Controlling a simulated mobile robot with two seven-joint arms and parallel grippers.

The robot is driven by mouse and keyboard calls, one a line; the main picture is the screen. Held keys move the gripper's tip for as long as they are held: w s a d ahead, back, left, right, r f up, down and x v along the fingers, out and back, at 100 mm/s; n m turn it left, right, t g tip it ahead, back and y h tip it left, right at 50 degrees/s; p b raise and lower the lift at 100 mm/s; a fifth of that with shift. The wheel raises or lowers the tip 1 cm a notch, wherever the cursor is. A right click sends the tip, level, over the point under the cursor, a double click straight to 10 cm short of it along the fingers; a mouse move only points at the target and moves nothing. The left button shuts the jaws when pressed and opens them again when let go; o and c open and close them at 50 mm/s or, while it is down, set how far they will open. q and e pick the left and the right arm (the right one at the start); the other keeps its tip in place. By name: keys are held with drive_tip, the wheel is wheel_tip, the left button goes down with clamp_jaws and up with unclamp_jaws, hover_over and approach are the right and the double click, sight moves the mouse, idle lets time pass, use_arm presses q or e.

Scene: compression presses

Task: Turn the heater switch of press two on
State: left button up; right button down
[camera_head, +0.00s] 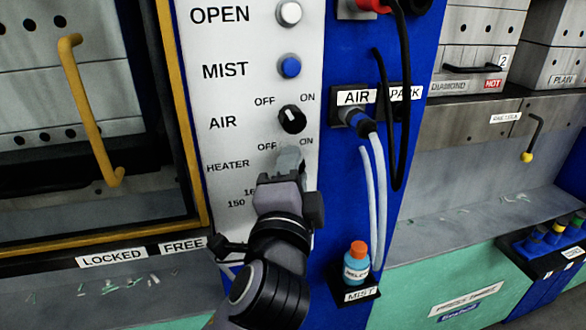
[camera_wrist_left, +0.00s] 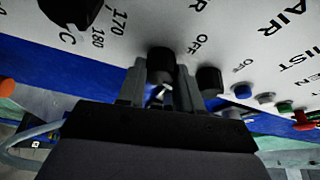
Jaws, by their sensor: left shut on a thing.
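The press control panel (camera_head: 222,95) is a pale plate with OPEN, MIST, AIR and HEATER labels. My left gripper (camera_head: 289,160) is at the HEATER row, just below its OFF and ON marks, and covers the heater switch in the head view. In the left wrist view the heater switch is a black knob (camera_wrist_left: 160,64) between the two fingers of my left gripper (camera_wrist_left: 160,88), which is shut on it. Which way the knob points cannot be made out. My right gripper is not in view.
Above is the black AIR knob (camera_head: 292,119), then a blue MIST button (camera_head: 289,67) and a white OPEN button (camera_head: 289,13). An orange-capped blue bottle (camera_head: 356,262) stands on a small shelf at right, near hanging hoses (camera_head: 379,190). A yellow door handle (camera_head: 90,115) is at left.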

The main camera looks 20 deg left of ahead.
use_arm(q)
drive_tip(key=o, duration=1)
drive_tip(key=shift+o, duration=0.2)
